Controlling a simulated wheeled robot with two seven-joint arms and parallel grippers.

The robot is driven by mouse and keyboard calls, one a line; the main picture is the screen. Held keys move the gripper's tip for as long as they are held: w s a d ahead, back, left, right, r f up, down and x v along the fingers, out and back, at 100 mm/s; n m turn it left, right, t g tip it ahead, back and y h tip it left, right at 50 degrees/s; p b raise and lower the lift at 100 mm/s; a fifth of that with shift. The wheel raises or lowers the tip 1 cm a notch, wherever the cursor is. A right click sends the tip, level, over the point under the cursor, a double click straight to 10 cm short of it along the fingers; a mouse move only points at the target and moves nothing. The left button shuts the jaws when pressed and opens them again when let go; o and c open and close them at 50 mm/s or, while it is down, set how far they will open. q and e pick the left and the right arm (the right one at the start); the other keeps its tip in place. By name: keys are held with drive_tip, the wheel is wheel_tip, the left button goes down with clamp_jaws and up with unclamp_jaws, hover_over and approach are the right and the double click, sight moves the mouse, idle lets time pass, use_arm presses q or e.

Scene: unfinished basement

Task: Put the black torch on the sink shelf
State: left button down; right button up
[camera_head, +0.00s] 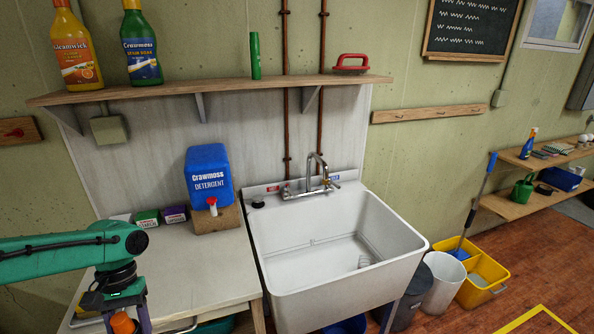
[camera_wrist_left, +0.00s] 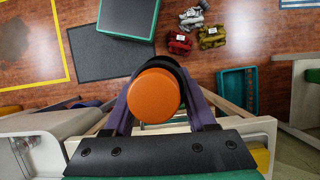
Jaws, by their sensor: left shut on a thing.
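My left gripper (camera_head: 122,318) is low at the left in the head view, over the front of the counter beside the sink. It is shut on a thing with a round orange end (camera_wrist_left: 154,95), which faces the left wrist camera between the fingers. The sink shelf (camera_head: 220,90) is a wooden wall shelf above the sink, higher than the gripper and farther back. No other black torch shows clearly. My right gripper is not in view.
The shelf holds two bottles (camera_head: 78,45) at left, a green cylinder (camera_head: 255,56) and a red-handled brush (camera_head: 351,63). Bare shelf lies between them.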

use_arm(q)
drive_tip(key=s+a+n+h, duration=0.1)
drive_tip(key=s+a+n, duration=0.3)
drive_tip(key=s+a, duration=0.45)
drive_tip(key=w+d+f+m, duration=0.1)
drive_tip(key=d+f+m, duration=0.1)
drive_tip(key=d+f, duration=0.6)
drive_tip(key=w+d+r+m+y, duration=0.1)
drive_tip(key=w+d+m, duration=0.1)
drive_tip(key=d, duration=0.6)
drive_tip(key=w+d+r+m+y, duration=0.1)
drive_tip(key=w+d+m, duration=0.2)
drive_tip(key=d, duration=0.5)
drive_tip(key=shift+w+r+b, duration=0.2)
drive_tip(key=shift+w+b, duration=0.2)
drive_tip(key=shift+w, duration=0.05)
drive_tip(key=shift+d, duration=0.1)
